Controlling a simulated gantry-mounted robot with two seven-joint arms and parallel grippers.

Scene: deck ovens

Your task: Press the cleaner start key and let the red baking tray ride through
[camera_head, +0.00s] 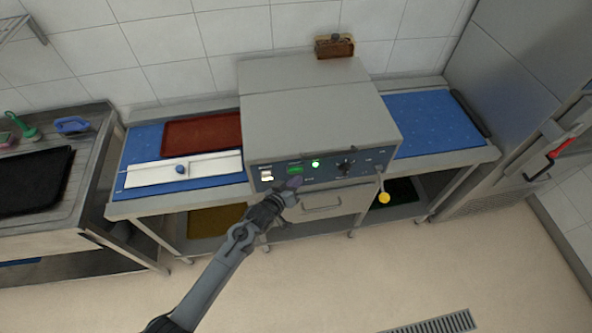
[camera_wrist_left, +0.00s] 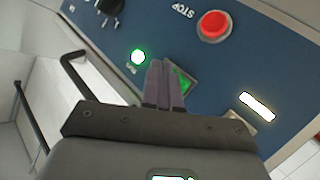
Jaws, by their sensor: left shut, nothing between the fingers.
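The red baking tray (camera_head: 202,134) lies flat on the blue belt (camera_head: 146,140), left of the grey cleaner (camera_head: 318,112), behind a white panel with a blue knob. The start key is green and lit (camera_head: 295,169) on the cleaner's blue front panel. My left gripper (camera_head: 294,182) is shut and empty, its tips just in front of that key. In the left wrist view the shut fingers (camera_wrist_left: 161,65) partly cover the green key (camera_wrist_left: 182,80); whether they touch it I cannot tell. My right gripper is not in view.
A round green lamp (camera_wrist_left: 138,57) glows beside the key, and a red stop button (camera_wrist_left: 213,26) is near. The belt to the right of the cleaner (camera_head: 437,122) is clear. A sink counter (camera_head: 88,185) stands left.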

